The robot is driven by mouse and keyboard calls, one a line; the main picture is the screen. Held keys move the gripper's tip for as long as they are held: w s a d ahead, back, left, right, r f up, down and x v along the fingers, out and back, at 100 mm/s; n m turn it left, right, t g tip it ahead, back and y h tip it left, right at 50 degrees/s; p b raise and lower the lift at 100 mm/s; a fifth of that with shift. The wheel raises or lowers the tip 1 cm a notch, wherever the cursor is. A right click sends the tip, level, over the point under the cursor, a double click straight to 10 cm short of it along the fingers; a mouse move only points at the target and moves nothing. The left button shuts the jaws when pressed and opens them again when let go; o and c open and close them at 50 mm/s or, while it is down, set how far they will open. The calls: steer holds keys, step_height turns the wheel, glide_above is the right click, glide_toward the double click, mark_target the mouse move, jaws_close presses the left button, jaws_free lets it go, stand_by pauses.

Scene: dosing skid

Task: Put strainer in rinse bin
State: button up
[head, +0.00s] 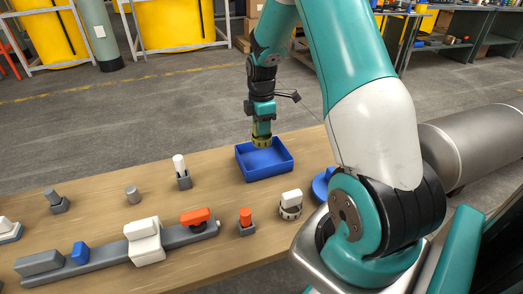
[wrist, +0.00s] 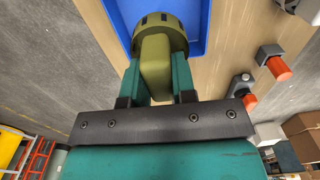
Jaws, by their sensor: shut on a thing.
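My gripper (head: 262,130) points down above the blue rinse bin (head: 277,175). It is shut on the olive-yellow strainer (head: 262,142), which has a slotted round rim. In the wrist view the two teal fingers (wrist: 155,80) grip the strainer's block-like body (wrist: 155,62), and its round rim (wrist: 160,32) faces the blue bin (wrist: 205,15). The strainer appears over the back part of the bin in the head view. I cannot tell its exact height above the bin floor. The bin's visible inside is empty.
A grey rail with a white block (head: 145,240) and an orange handle (head: 195,216) lies at the front. A white-topped fitting (head: 181,170), a red-topped fitting (head: 246,220) and a white-capped ring (head: 291,204) stand nearby. A blue round dish (head: 322,184) is right of the bin.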

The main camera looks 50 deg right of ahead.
step_height(320, 180, down, 8)
steer(key=shift+f+b, duration=0.1)
steer(key=shift+b, duration=0.55)
steer(key=o, duration=0.9)
steer(key=shift+f, duration=0.1)
